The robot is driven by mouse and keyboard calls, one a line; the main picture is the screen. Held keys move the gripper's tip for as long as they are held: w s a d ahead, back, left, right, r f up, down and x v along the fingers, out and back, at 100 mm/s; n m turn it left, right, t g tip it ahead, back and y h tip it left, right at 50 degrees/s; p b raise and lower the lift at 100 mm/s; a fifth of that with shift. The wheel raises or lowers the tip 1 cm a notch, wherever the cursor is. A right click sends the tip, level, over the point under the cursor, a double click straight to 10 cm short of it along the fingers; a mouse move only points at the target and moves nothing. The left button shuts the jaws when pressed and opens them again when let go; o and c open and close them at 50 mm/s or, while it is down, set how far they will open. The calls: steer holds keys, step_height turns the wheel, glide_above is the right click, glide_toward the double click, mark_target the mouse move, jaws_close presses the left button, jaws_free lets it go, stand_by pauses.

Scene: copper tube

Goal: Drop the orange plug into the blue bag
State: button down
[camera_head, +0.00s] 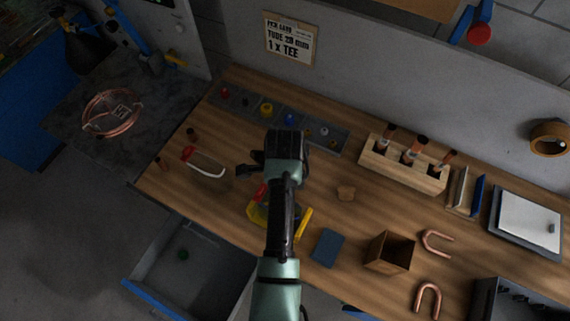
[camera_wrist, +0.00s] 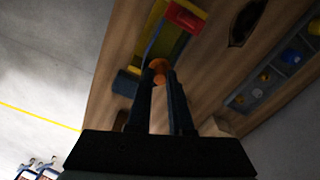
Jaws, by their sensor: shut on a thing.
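My gripper (camera_wrist: 160,72) points down over the workbench, its two dark fingers close together. Between the fingertips is a small round orange plug (camera_wrist: 159,68). In the head view the plug is hidden and the arm (camera_head: 283,190) reaches in from the bottom. I cannot make out a clear blue bag. A small dark blue, rectangular object (camera_head: 327,247) lies on the bench right of the arm. A blue piece (camera_wrist: 126,83) also shows left of the fingers in the wrist view; I cannot tell whether it is the same object.
A yellow and red object (camera_head: 262,215) lies beside the arm. A compartment tray (camera_head: 325,132) with coloured parts stands at the back. A wooden tube rack (camera_head: 404,165), an open brown box (camera_head: 389,252) and copper bends (camera_head: 428,300) are to the right. A drawer (camera_head: 190,262) stands open in front.

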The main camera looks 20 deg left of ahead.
step_height(320, 180, down, 2)
steer(key=shift+f+b, duration=0.25)
steer(key=shift+b, duration=0.7)
steer(key=c, duration=0.7)
jaws_free()
steer(key=shift+c, duration=0.2)
steer(key=shift+r, duration=0.1)
steer(key=shift+r, duration=0.5)
step_height(320, 180, up, 12)
steer(key=p, duration=0.3)
